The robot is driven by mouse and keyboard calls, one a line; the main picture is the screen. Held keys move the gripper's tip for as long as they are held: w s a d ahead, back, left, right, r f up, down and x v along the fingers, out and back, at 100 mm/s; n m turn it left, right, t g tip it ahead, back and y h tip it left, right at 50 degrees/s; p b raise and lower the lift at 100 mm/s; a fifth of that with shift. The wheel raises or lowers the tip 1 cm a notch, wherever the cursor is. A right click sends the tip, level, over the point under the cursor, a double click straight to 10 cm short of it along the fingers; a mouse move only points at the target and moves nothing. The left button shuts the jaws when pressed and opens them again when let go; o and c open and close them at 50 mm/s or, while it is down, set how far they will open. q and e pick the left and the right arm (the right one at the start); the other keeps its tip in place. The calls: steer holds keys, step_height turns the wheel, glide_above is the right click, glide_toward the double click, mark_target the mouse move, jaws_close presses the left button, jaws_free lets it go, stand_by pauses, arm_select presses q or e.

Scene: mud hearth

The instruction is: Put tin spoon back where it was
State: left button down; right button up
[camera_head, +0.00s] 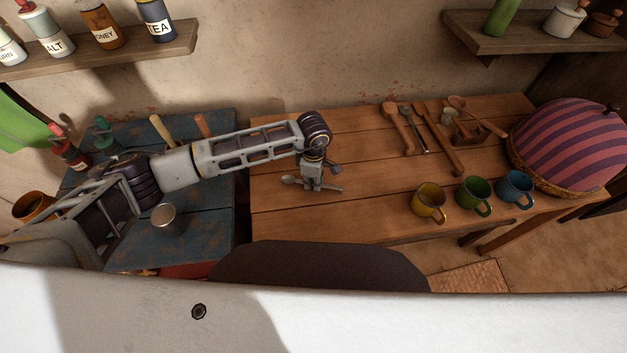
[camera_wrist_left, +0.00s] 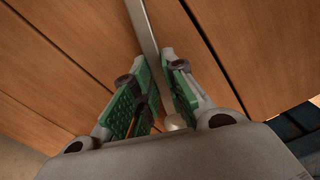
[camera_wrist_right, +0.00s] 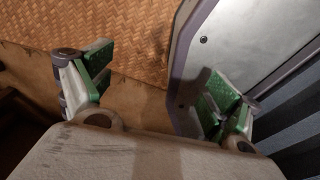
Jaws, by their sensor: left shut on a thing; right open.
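The tin spoon (camera_head: 333,189) is grey and thin, over the left part of the wooden table. My left gripper (camera_head: 313,184) points down and is shut on the spoon. The spoon's bowl is at the left of the fingers and its handle sticks out to the right. In the left wrist view the spoon (camera_wrist_left: 148,35) runs between the green pads of my left gripper (camera_wrist_left: 160,90). I cannot tell whether the spoon touches the tabletop. My right gripper (camera_wrist_right: 160,90) is open and empty, with woven matting and a grey panel beyond it; it is not in the head view.
The wooden table (camera_head: 370,210) is clear around the spoon. Yellow (camera_head: 429,203), green (camera_head: 473,194) and blue (camera_head: 514,188) mugs stand right of it. Several utensils (camera_head: 438,138) lie behind them. A striped dome (camera_head: 570,145) in a basket fills the right end. A metal cup (camera_head: 164,219) stands on the blue table.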

steer(key=shift+s, duration=0.1)
arm_select(q)
steer(key=shift+f, duration=0.25)
steer(key=shift+b, duration=0.3)
arm_select(e)
steer(key=shift+s+f, duration=0.35)
steer(key=shift+s, duration=0.25)
arm_select(q)
steer(key=shift+f, duration=0.1)
steer(key=shift+f+b, duration=0.25)
steer(key=shift+b, duration=0.05)
steer(key=c, duration=1.4)
jaws_free()
steer(key=shift+r, duration=0.55)
step_height(320, 180, up, 11)
steer(key=shift+f, duration=0.1)
arm_select(e)
steer(key=shift+w+f, duration=0.25)
steer(key=shift+w, duration=0.15)
